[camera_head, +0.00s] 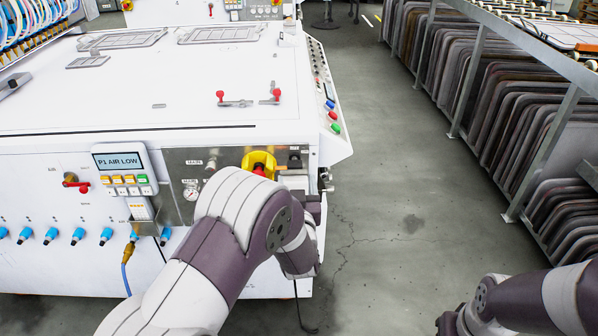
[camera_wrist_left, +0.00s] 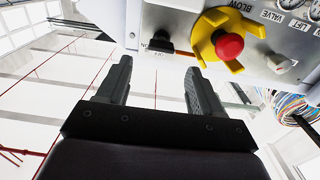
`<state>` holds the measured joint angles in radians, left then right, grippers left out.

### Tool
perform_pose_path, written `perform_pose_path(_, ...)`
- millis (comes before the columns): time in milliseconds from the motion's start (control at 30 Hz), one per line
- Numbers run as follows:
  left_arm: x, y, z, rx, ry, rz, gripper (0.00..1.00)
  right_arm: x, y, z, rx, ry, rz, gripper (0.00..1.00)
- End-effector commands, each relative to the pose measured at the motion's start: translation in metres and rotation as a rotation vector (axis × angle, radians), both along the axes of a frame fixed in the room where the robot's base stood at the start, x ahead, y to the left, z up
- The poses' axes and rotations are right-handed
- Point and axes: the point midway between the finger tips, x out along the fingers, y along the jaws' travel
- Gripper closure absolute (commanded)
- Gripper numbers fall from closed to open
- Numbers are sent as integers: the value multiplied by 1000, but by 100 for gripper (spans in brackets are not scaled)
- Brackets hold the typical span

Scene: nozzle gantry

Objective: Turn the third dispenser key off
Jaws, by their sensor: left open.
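No label I can read names the dispenser keys. Several blue knobs (camera_head: 78,236) stand in a row along the machine's white front, low on the left. A black switch (camera_wrist_left: 160,42) sits on the metal panel beside the red button in the left wrist view; it also shows at the panel's right end in the head view (camera_head: 294,160). My left gripper (camera_wrist_left: 154,70) is open and empty, its fingers apart just short of the panel's edge and touching nothing. My left forearm hides part of the front in the head view. My right gripper is out of view.
A red button (camera_wrist_left: 229,46) in a yellow guard (camera_wrist_left: 205,27) is close to the left gripper. A red-handled valve (camera_head: 76,182), a display (camera_head: 118,160) and a gauge (camera_head: 191,190) are on the front. A rack (camera_head: 490,90) stands right, beyond clear floor (camera_head: 390,230).

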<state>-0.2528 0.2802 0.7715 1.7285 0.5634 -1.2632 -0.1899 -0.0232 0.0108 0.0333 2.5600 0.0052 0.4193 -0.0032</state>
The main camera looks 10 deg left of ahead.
Motion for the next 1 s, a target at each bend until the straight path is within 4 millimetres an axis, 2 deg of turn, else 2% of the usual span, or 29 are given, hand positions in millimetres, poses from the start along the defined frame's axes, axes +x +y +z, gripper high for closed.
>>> perform_pose_path(100,28,9,-2,-1,-1,2,34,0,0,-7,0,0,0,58)
perform_pose_path(300,58,17,-1,0,1,0,34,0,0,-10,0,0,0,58)
perform_pose_path(633,65,18,0,-1,2,-1,34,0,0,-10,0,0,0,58)
perform_pose_path(800,64,18,0,-1,2,-1,89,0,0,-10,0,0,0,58)
perform_pose_path(1000,64,18,-1,-5,1,-1,90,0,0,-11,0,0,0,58)
